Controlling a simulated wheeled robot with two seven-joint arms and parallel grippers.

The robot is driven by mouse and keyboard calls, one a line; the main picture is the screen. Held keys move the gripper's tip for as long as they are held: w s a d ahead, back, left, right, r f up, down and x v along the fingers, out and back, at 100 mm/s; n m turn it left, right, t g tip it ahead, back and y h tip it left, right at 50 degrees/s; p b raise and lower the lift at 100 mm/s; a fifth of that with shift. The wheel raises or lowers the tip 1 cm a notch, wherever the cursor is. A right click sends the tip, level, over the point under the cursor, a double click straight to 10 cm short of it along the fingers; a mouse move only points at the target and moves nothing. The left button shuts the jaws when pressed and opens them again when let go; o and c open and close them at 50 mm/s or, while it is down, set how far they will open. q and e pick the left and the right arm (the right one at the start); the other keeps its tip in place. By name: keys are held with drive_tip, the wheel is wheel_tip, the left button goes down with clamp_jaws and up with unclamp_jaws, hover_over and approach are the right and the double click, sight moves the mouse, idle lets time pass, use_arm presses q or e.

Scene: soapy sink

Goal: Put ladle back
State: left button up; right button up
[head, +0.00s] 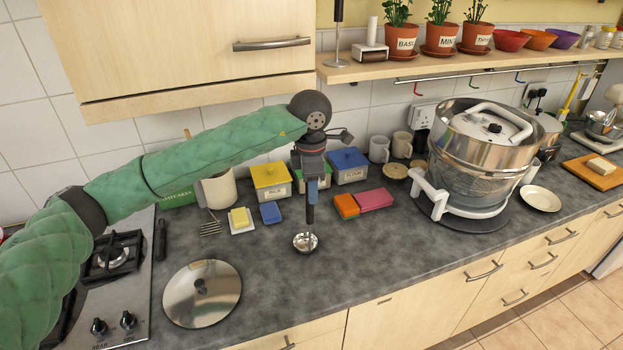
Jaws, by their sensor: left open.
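A ladle with a small shiny steel bowl (305,243) is on the dark worktop near the middle of the head view. A dark upright piece, seemingly its handle, rises from the bowl to my left gripper (311,198). My left gripper points down, directly above the bowl. Its jaws are open at the upright piece; whether they touch it cannot be told. A metal rail (480,71) with coloured hooks runs under the wall shelf. My right gripper is out of view.
A round steel lid (202,293) lies at front left beside the hob (112,262). Butter, a blue sponge (271,212), and orange and pink blocks (374,199) lie nearby. Tins stand behind. A large steel and glass pot (480,155) stands right. The worktop's front middle is clear.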

use_arm(q)
drive_tip(key=shift+r, duration=0.1)
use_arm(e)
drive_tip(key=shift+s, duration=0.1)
use_arm(q)
drive_tip(key=shift+r+b, duration=0.35)
drive_tip(key=shift+r, duration=0.35)
wheel_tip(320, 180, up, 4)
drive_tip(key=shift+f+b, duration=0.2)
drive_tip(key=shift+b, duration=0.7)
wheel_tip(320, 180, up, 6)
drive_tip(key=shift+f+b, duration=0.1)
drive_tip(key=shift+b, duration=1)
drive_tip(key=shift+r, duration=0.65)
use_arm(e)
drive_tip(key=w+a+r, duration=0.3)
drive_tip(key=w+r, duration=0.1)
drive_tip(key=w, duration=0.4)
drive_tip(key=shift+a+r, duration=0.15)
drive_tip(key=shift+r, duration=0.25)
